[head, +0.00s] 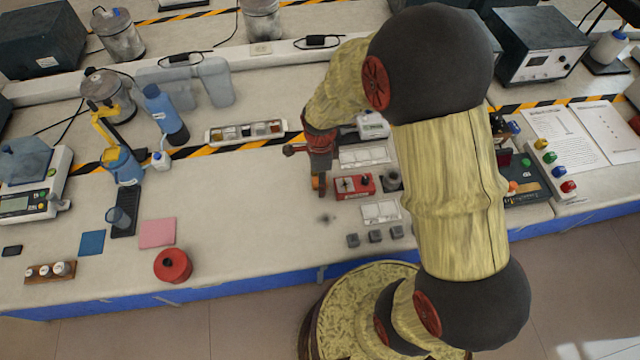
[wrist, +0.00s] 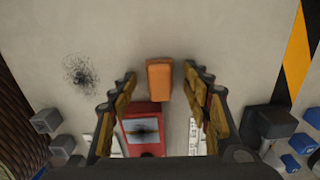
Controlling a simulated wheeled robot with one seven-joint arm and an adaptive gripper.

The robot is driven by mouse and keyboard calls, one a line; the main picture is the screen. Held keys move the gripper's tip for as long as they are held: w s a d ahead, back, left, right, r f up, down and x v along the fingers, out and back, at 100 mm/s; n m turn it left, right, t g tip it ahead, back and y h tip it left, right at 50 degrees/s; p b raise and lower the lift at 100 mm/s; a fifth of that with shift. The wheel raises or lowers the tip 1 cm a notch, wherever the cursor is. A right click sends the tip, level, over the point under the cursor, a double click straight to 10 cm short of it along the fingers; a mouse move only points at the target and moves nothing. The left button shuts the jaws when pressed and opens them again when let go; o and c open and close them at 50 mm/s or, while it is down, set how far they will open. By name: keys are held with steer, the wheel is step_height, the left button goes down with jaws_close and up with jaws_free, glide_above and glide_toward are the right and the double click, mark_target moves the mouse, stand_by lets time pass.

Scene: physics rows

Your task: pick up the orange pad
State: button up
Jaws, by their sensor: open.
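The orange pad (wrist: 159,79) is a small orange block on the pale bench, seen in the wrist view just beyond a red box. It also shows in the head view (head: 319,186), partly covered by my gripper. My gripper (wrist: 160,72) is open, its two fingers to either side of the pad in the wrist view, with a visible gap on both sides. In the head view my gripper (head: 317,162) points down over the pad. How far the fingertips are above the bench is hard to tell.
The red box (head: 354,187) stands close right of the pad. Small grey blocks (head: 375,237) and clear trays (head: 381,211) lie nearby. A red round container (head: 173,265) and a pink pad (head: 157,233) lie to the left.

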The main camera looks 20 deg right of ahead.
steer(key=c, duration=0.3)
steer(key=c, duration=0.8)
steer(key=shift+r, duration=0.1)
steer(key=shift+r+p, duration=0.35)
steer(key=shift+r, duration=0.15)
step_height(320, 180, up, 3)
steer(key=shift+f+p, duration=0.2)
steer(key=shift+p, duration=0.45)
steer(key=s+a+r+p, duration=0.1)
steer(key=s+r, duration=0.2)
steer(key=s, duration=0.1)
steer(key=s+a+r+p, duration=0.1)
steer(key=s+r, duration=0.2)
steer(key=s, duration=0.2)
steer(key=s+a+r+p, duration=0.2)
steer(key=s+r, duration=0.1)
steer(key=s, duration=0.1)
steer(key=shift+s+r, duration=0.15)
steer(key=shift+s, duration=0.05)
